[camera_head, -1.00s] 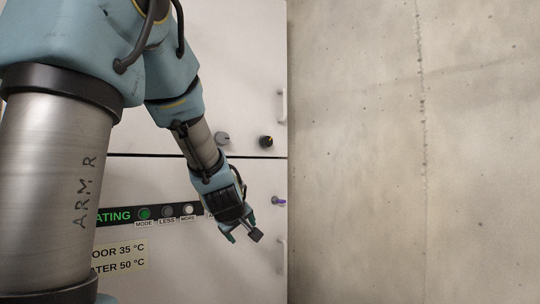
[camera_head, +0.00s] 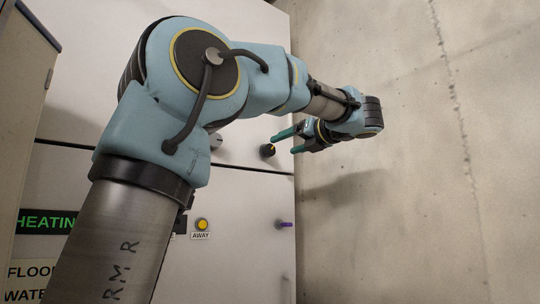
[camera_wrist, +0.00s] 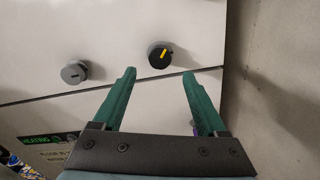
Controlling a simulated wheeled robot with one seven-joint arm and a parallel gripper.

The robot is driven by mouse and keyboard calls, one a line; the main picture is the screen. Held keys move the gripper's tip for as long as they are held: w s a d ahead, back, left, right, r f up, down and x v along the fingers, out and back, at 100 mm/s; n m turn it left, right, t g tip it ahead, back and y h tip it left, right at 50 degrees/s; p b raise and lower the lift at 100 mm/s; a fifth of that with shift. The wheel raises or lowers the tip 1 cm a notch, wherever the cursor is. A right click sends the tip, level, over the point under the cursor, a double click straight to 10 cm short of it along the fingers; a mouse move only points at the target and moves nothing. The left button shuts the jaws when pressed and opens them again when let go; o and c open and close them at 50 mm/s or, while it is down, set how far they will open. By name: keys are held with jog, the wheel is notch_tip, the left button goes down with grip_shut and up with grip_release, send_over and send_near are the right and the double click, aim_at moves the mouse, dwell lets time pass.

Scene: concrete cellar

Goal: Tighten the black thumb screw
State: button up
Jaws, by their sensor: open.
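The black thumb screw (camera_head: 267,151) is a round black knob with a yellow-orange line, on the upper white panel near its right edge. In the wrist view the black knob (camera_wrist: 157,57) shows just beyond and between the fingertips, with its line tilted up to the right. My gripper (camera_head: 284,143) points left toward the knob, its two green fingers apart and empty. In the wrist view my gripper (camera_wrist: 159,73) is open, and the knob looks clear of both fingers. The exact gap to it is hard to tell.
A grey knob (camera_wrist: 74,73) sits left of the black one. Below the panel seam are a yellow AWAY button (camera_head: 202,224) and a purple part (camera_head: 283,225). A concrete wall (camera_head: 400,220) stands close on the right.

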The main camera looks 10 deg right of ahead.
aim_at(271, 150)
jog(key=p+x, duration=0.1)
jog(key=x, duration=0.7)
jog(key=shift+w+a+p, duration=0.15)
jog(key=shift+w+p, duration=0.15)
jog(key=shift+w, duration=0.05)
jog(key=shift+c, duration=0.2)
grip_shut()
